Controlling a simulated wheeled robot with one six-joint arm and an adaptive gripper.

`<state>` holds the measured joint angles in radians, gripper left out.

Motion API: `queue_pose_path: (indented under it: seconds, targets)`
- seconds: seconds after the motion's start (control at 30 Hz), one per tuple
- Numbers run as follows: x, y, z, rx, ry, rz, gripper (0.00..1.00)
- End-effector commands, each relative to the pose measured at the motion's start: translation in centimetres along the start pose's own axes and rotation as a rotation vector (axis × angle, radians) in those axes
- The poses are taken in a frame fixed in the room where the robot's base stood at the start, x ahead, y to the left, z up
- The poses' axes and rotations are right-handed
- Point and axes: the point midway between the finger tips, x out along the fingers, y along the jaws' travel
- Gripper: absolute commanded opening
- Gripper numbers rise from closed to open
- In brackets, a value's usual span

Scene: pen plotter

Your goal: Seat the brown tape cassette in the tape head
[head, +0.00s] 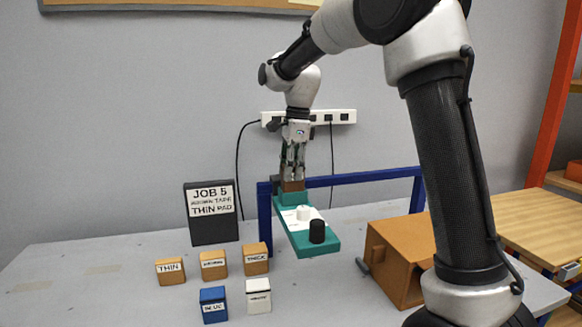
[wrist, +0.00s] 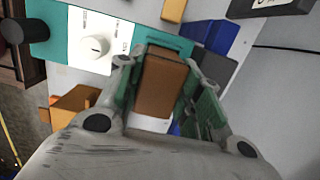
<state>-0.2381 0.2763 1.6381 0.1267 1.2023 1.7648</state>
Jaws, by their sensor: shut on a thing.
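The brown tape cassette (head: 291,186) is a small brown block, and it fills much of the middle of the wrist view (wrist: 160,85). My gripper (head: 292,178) is shut on it, with a finger on each side (wrist: 160,90). The cassette is just over the far end of the teal panel (head: 318,246), which carries a white knob and a black knob. I take the teal block at that end for the tape head (head: 288,199); teal also shows beyond the cassette in the wrist view (wrist: 172,43). I cannot tell whether the cassette touches it or sits inside.
A dark job sign (head: 211,232) stands left; a brown box (head: 390,275) right.

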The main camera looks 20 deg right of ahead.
Motion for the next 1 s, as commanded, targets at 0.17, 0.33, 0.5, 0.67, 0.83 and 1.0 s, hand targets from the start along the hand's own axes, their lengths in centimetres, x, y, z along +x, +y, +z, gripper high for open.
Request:
queue_pose_path:
  seconds: [0.17,0.33,0.5,0.67,0.83,1.0]
  targets:
    - [0.5,0.0,-0.1,0.0,0.0,0.0,0.05]
    - [0.9,0.0,-0.1,0.0,0.0,0.0,0.05]
    - [1.3,0.0,-0.2,0.0,0.0,0.0,0.05]
    - [1.7,0.0,-0.2,0.0,0.0,-0.001,0.05]
    - [2.1,0.0,-0.2,0.0,0.0,0.0,0.05]
    - [2.5,0.0,-0.3,0.0,0.0,0.0,0.05]
